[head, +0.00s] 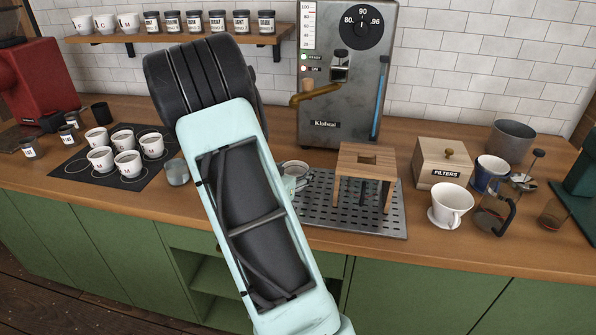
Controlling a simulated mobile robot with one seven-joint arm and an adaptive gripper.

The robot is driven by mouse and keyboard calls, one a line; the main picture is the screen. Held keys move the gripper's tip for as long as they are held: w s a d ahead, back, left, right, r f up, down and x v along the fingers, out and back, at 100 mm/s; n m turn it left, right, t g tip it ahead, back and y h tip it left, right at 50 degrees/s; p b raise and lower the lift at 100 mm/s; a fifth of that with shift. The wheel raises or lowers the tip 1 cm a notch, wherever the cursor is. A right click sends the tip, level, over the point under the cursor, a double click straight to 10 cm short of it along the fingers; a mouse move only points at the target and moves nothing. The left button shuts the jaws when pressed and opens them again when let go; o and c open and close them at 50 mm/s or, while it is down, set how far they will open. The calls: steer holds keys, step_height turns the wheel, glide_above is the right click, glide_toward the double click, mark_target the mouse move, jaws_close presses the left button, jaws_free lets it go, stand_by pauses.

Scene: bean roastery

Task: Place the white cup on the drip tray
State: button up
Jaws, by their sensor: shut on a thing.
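The drip tray (330,218) is a grey perforated metal plate on the wooden counter, in front of the grey espresso machine. A whitish cup (298,170) shows at the tray's left back edge, mostly hidden behind my arm. I cannot tell whether it rests on the tray or is held above it. Several white cups (127,163) stand on a dark mat at the left. My gripper is hidden behind my own pale green arm, so its fingers and grip do not show.
A wooden stand (368,160) occupies the tray's right part. The espresso machine (345,80) rises behind it. A small glass (177,172) stands left of my arm. Right of the tray are a filters box (443,172), a white dripper (450,207), a blue mug (490,172) and a glass press (490,217).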

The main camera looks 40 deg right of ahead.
stand_by(0.3)
steer(key=o, duration=1)
steer(key=shift+a+f, duration=0.1)
steer(key=shift+f, duration=0.1)
steer(key=o, duration=0.5)
steer(key=shift+c, duration=0.2)
steer(key=shift+r, duration=0.1)
steer(key=shift+r, duration=0.1)
steer(key=shift+s+a+r, duration=0.15)
steer(key=shift+a, duration=0.15)
steer(key=v, duration=1.1)
steer(key=shift+s+a+p, duration=0.1)
steer(key=shift+s+p, duration=0.05)
steer(key=shift+p, duration=0.15)
steer(key=shift+r, duration=0.1)
